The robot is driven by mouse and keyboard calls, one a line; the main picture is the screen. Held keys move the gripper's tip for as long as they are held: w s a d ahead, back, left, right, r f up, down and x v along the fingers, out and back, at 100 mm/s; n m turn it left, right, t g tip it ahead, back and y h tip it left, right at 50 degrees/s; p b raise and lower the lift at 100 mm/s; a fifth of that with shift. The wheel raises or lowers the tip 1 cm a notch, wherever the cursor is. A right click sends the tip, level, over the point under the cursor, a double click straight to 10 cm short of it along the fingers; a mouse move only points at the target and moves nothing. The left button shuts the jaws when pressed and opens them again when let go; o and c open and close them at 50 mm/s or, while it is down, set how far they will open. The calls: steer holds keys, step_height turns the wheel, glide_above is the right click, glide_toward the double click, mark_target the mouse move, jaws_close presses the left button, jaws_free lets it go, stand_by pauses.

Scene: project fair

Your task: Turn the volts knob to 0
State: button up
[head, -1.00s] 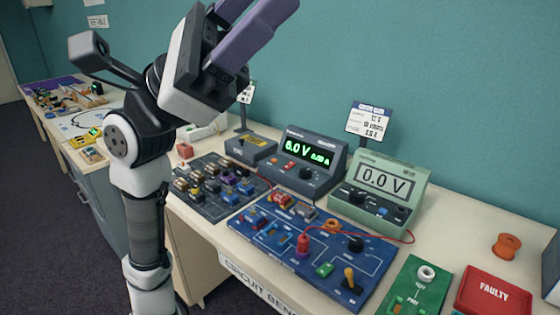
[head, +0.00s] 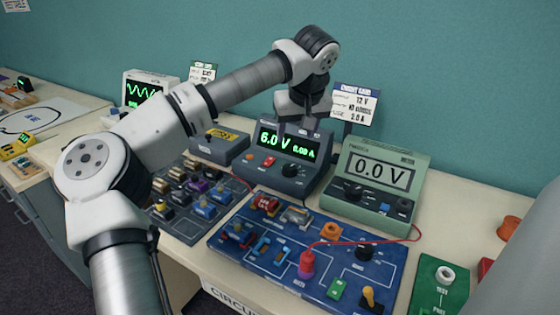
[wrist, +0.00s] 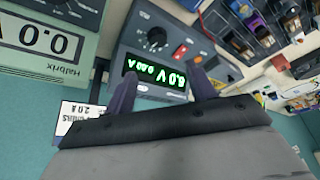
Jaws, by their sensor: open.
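The dark grey power supply (head: 300,143) stands on the bench and its green display reads 6.0 V and 0.00 A. Its round black knob (head: 290,170) is on the lower front; it also shows in the wrist view (wrist: 157,38), where the unit appears upside down. The knob's label is too small to read. My gripper (wrist: 164,74) is open and empty. Its two purple fingers reach over the display side of the unit, with the knob beyond the tips and apart from them.
A green multimeter (head: 372,180) reading 0.0 V stands close right of the supply. A blue circuit board (head: 262,262) with a red wire lies in front. A grey parts tray (head: 180,228) is front left. A sign (head: 354,104) stands behind.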

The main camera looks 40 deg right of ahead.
mark_target(290, 167)
steer(key=p+x, duration=0.2)
steer(key=x, duration=1.1)
steer(key=shift+s+d+f, duration=0.1)
steer(key=shift+d+f, duration=0.05)
steer(key=c, duration=1)
steer(key=shift+o, duration=0.2)
